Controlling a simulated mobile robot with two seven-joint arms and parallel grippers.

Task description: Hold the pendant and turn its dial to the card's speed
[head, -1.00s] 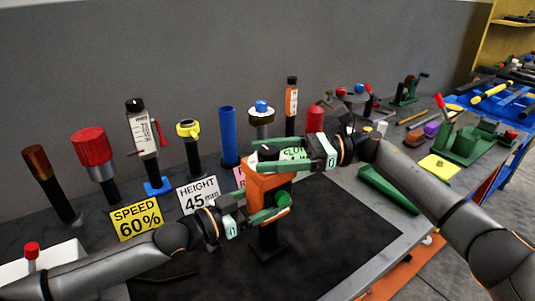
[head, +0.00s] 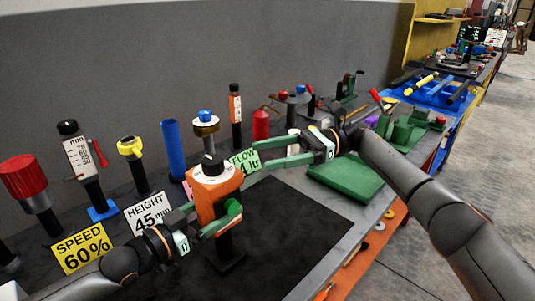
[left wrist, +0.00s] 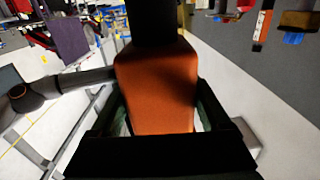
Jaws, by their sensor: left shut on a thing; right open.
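The orange pendant (head: 217,190) stands upright on a black post, with a black dial knob (head: 212,164) on a pale scale on top. The scale marks and the knob's setting are too small to read. My left gripper (head: 212,214) is shut on the pendant's body, below the dial. In the left wrist view the orange pendant (left wrist: 155,92) sits between the fingers. My right gripper (head: 264,153) is open and empty, to the right of the dial and apart from it. The yellow speed card (head: 82,247) reads "SPEED 60%".
A white height card (head: 148,215) reads 45 mm, and a green flow card (head: 244,161) stands behind the pendant, partly hidden. A row of posts with tools, including a blue tube (head: 173,147), lines the back. The dark mat (head: 290,235) is clear right of the pendant.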

